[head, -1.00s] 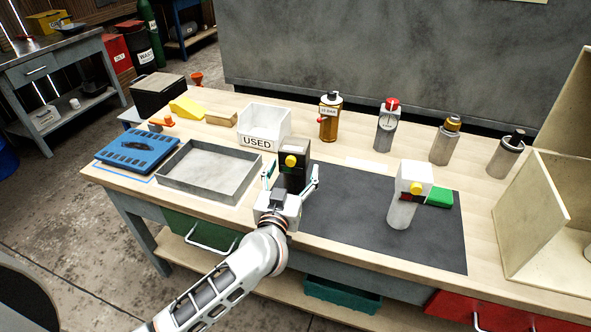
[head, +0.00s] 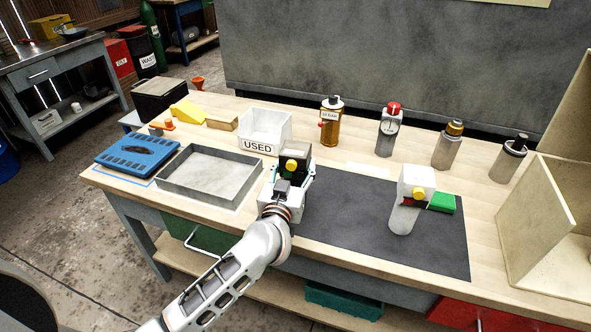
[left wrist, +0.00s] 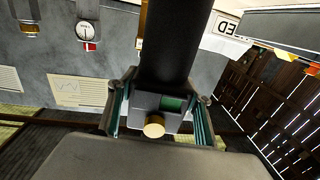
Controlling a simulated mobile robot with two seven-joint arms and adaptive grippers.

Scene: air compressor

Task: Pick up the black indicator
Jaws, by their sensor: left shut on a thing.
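The black indicator (head: 296,160), a dark block with a yellow knob, stands at the left end of the dark mat (head: 330,218). My left gripper (head: 289,180) is shut on it from the front, with a finger on each side. In the left wrist view the indicator's dark cylindrical body (left wrist: 168,45) and its head with a yellow knob and green window show between the fingers of my left gripper (left wrist: 158,115). The gripper hides its lower part in the head view, so I cannot tell whether it touches the mat. My right gripper is not in view.
The white USED bin (head: 264,128) is just behind my gripper. A grey tray (head: 175,187) lies left. Several bottle-like units, including an amber one (head: 330,120), line the back.

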